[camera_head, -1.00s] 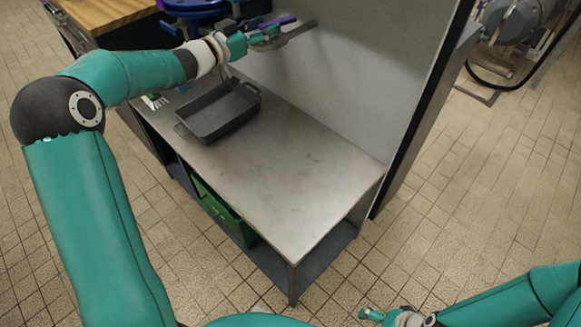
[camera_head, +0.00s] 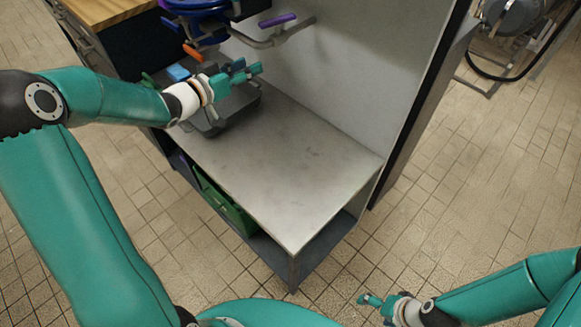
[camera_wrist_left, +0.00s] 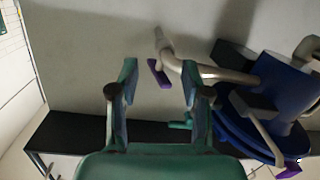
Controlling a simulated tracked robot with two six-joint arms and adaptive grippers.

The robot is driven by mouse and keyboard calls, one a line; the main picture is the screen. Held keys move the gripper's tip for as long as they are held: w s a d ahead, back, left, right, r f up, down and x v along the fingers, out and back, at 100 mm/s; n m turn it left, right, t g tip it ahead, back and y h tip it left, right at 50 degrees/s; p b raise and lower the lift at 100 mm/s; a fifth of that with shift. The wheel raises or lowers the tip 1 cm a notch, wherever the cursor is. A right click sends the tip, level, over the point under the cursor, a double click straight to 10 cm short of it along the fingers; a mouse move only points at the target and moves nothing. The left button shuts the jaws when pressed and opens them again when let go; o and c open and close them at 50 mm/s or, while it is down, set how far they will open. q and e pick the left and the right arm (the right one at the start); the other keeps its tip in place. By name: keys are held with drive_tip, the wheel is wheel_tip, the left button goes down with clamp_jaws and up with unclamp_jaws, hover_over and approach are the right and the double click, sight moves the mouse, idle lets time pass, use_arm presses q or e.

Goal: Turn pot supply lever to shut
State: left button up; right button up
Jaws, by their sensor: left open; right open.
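A purple lever handle (camera_head: 277,19) sits on a grey pipe (camera_head: 270,40) beside the wall panel; an orange lever handle (camera_head: 193,52) hangs to its left below blue pipework. I cannot tell from a label which is the pot supply lever. In the left wrist view, the purple lever handle (camera_wrist_left: 158,73) appears between the fingers, beyond their tips, not gripped. My left gripper (camera_head: 243,73) is open and empty, below and left of the purple handle in the head view. My right gripper (camera_head: 372,300) is open and empty, low over the floor.
Blue pipework (camera_head: 200,15) is above the back of the metal table (camera_head: 290,165). A dark grey pan (camera_head: 215,118) stands on the table, partly hidden by my left gripper. A green crate (camera_head: 228,208) is on the shelf below. The table's near part is clear.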

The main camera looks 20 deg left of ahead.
use_arm(q)
drive_tip(key=s+d+f+n+g+p, duration=0.1)
drive_tip(key=s+d+f+g+p, duration=0.3)
drive_tip(key=d+f, duration=0.4)
drive_tip(key=s+d+f+n+g+p, duration=0.2)
drive_tip(key=s+d+f+g+p, duration=0.2)
drive_tip(key=s+d+f, duration=0.3)
wheel_tip(320, 180, down, 5)
drive_tip(key=shift+d+r+g+p, duration=0.25)
drive_tip(key=shift+d+p, duration=0.2)
drive_tip(key=shift+d, duration=0.5)
